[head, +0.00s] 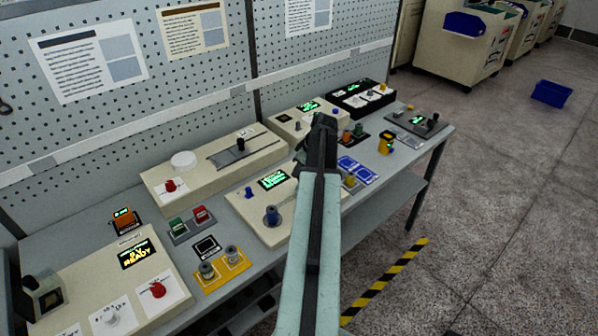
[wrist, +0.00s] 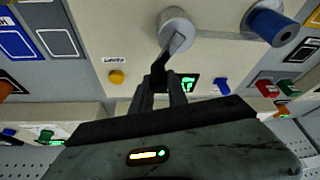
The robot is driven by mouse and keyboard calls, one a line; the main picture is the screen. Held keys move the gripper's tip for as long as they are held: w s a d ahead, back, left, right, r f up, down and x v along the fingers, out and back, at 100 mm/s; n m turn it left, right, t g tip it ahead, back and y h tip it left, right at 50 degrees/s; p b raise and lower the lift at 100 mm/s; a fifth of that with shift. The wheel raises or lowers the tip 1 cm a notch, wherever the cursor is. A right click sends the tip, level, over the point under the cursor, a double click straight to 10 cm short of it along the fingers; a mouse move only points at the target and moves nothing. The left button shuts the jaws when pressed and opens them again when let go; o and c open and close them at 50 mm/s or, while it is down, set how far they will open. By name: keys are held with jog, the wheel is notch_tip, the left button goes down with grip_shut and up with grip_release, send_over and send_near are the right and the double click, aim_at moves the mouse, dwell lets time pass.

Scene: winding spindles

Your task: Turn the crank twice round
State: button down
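The crank has a grey round hub (wrist: 177,24) on a beige panel (wrist: 122,42) at the top middle of the wrist view. A short arm runs from the hub to a dark handle at the fingertips. My gripper (wrist: 164,85) has its two dark fingers a little apart, with the handle at or between their tips; I cannot tell if they grip it. A blue spool (wrist: 272,26) stands on the same panel and also shows in the head view (head: 271,215). In the head view my arm hides the crank and most of the gripper.
The panel also carries a green-lit display (head: 273,180), a blue knob (head: 248,192) and a yellow knob (wrist: 116,77). A yellow tray with two spools (head: 222,270) lies to the left. Blue mats (head: 357,169) lie to the right. A pegboard wall (head: 200,80) stands behind.

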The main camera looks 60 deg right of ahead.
jog(key=shift+s+m, duration=0.15)
jog(key=shift+m, duration=0.15)
